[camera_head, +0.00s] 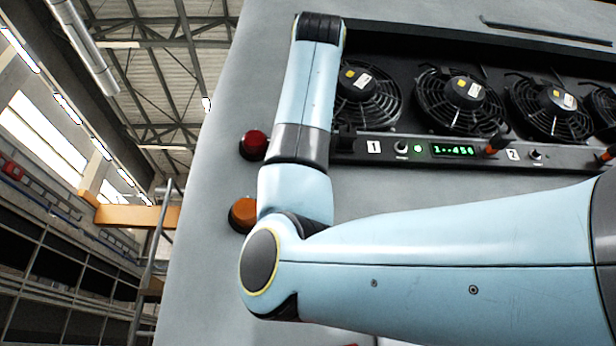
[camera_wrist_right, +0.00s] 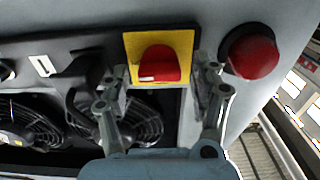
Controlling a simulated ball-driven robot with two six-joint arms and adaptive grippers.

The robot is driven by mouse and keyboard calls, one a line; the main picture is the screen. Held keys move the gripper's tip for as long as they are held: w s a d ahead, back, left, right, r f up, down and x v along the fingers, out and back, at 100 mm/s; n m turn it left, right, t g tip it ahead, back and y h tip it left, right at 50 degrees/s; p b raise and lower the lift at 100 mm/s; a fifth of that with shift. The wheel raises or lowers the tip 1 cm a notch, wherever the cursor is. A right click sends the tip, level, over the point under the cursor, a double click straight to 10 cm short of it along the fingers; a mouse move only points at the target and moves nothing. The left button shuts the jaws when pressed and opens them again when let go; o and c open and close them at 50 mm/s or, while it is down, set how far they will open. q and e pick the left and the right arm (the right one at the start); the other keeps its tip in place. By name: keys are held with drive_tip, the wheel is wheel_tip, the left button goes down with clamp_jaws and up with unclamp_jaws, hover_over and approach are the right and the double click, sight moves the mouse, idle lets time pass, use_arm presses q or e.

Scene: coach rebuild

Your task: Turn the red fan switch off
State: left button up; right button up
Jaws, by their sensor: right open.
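The red fan switch (camera_wrist_right: 160,64) is a red knob on a square yellow plate (camera_wrist_right: 185,45) in the right wrist view. A small pale mark shows on the knob's lower left. My right gripper (camera_wrist_right: 161,76) is open, with one finger on each side of the knob. I cannot tell whether the fingers touch it. In the head view my right arm comes in from the right and bends upward; it hides the switch, and the right gripper does not show. My left gripper is in neither view.
A red dome lamp (camera_head: 253,145) sits left of my arm; a red dome (camera_wrist_right: 250,55) is close to the right finger. An orange lamp (camera_head: 243,213) is lower. Several black fans (camera_head: 462,100) stand above a control strip with a lit green display (camera_head: 453,150).

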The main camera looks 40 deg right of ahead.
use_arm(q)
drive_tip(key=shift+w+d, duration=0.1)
use_arm(e)
drive_tip(key=shift+w, duration=0.1)
drive_tip(key=c, duration=1.2)
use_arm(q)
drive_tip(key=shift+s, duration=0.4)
use_arm(e)
drive_tip(key=shift+o, duration=0.2)
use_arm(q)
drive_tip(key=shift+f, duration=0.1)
